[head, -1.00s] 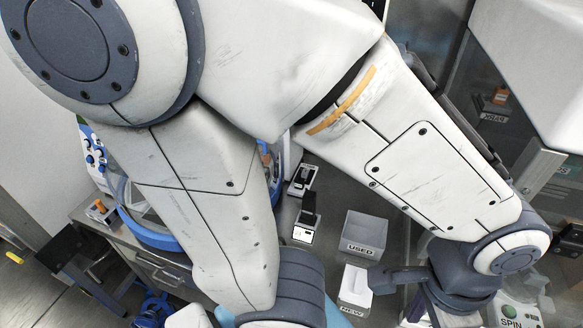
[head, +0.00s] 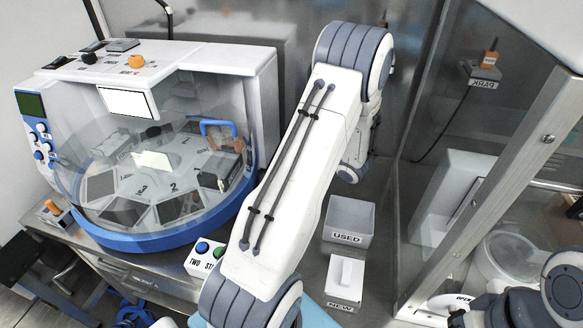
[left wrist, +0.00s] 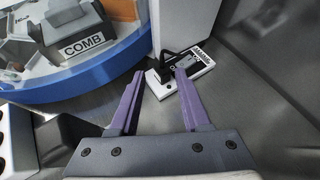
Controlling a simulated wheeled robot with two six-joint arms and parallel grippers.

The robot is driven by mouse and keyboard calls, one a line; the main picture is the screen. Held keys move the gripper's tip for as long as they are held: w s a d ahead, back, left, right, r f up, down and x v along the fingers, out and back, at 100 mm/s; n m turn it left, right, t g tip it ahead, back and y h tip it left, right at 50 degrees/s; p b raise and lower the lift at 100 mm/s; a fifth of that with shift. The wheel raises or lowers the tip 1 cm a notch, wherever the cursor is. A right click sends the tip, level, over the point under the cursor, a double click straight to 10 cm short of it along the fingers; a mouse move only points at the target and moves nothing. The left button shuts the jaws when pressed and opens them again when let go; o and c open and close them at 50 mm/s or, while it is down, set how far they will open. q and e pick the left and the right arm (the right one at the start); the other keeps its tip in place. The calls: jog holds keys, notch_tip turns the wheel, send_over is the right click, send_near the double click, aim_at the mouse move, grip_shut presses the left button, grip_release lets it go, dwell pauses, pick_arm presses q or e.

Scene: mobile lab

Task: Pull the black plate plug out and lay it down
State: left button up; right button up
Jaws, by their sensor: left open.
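In the left wrist view a black plug (left wrist: 177,56) with a dark loop stands on a small white labelled block (left wrist: 192,76), beside a pale upright wall. My left gripper (left wrist: 162,72) is open, its two purple fingers reaching toward the plug and block from either side. The plug shows between and just beyond the fingertips; I cannot tell whether they touch it. In the head view my left arm hides the plug, block and gripper. Part of my right arm (head: 520,312) shows at the lower right corner; its jaws cannot be made out.
A round blue-rimmed machine (head: 170,241) stands at left; its rim (left wrist: 100,82) and a COMB block (left wrist: 82,38) show in the wrist view. USED (head: 347,238) and NEW (head: 343,303) bins stand right of my arm. Bare grey surface lies right of the white block.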

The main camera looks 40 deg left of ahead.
pick_arm(q)
jog(key=shift+m, duration=0.5)
jog(key=x, duration=0.4)
jog(key=p+x, duration=0.1)
jog(key=x, duration=0.8)
jog(key=shift+w+f+p, duration=0.2)
jog(key=shift+w+p, duration=0.05)
jog(key=shift+p, duration=0.15)
grip_shut()
jog(key=shift+r, duration=0.45)
jog(key=shift+r+p, duration=0.95)
jog(key=shift+r, duration=0.65)
